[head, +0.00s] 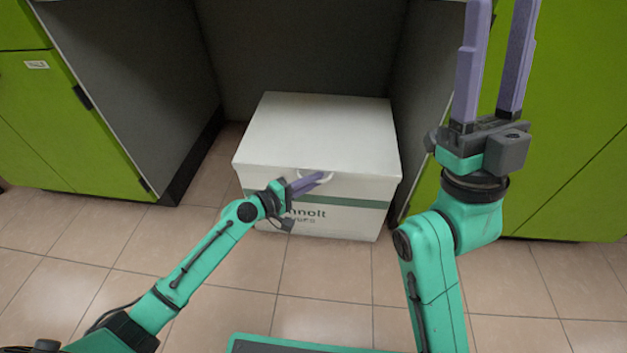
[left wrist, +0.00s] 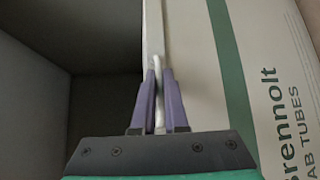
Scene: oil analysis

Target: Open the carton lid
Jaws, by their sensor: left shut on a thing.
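A white carton (head: 320,125) with a green stripe stands on the floor in the alcove under the bench, its lid down. A white handle (head: 327,176) sits at the lid's front edge. My left gripper (head: 318,180) is at that front edge, shut on the handle. In the left wrist view, the purple fingers (left wrist: 159,82) close around the white handle (left wrist: 158,66), beside the carton's printed front (left wrist: 260,100). My right gripper (head: 498,60) is raised at the upper right, its two fingers apart and pointing up, with nothing between them.
Green cabinets (head: 70,120) stand to the left and right of the alcove, with a dark grey side panel (head: 150,75) on the left. The tiled floor (head: 60,250) in front of the carton is clear.

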